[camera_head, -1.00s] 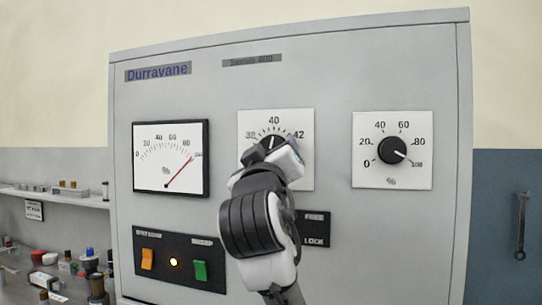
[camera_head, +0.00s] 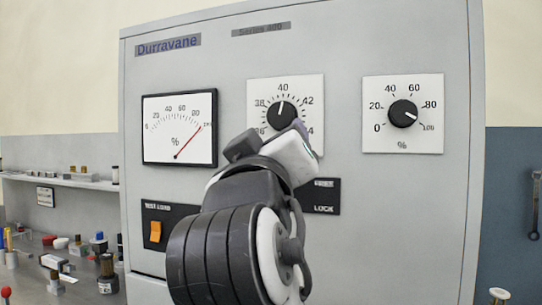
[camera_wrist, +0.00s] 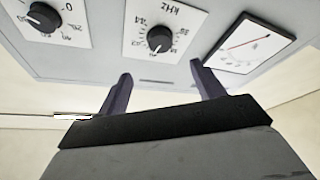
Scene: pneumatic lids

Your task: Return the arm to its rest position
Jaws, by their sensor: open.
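My gripper (camera_wrist: 158,85) shows in the wrist view with its two dark fingers spread apart and nothing between them. In the head view, my arm and hand stand in front of the grey Durravane cabinet (camera_head: 345,45), below the middle dial. The hand hides the lower part of that dial plate and part of the switch panel. The middle knob (camera_head: 281,115) is black, its pointer a little left of the 40 mark. It also shows in the wrist view (camera_wrist: 160,39), upside down and apart from the fingers.
A meter (camera_head: 180,128) with a red needle near the right end of its scale is at left. The right knob (camera_head: 403,113) points near 100. An orange switch (camera_head: 155,231) is below. A shelf (camera_head: 60,181) with small parts is at left, and a wrench (camera_head: 535,205) hangs at right.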

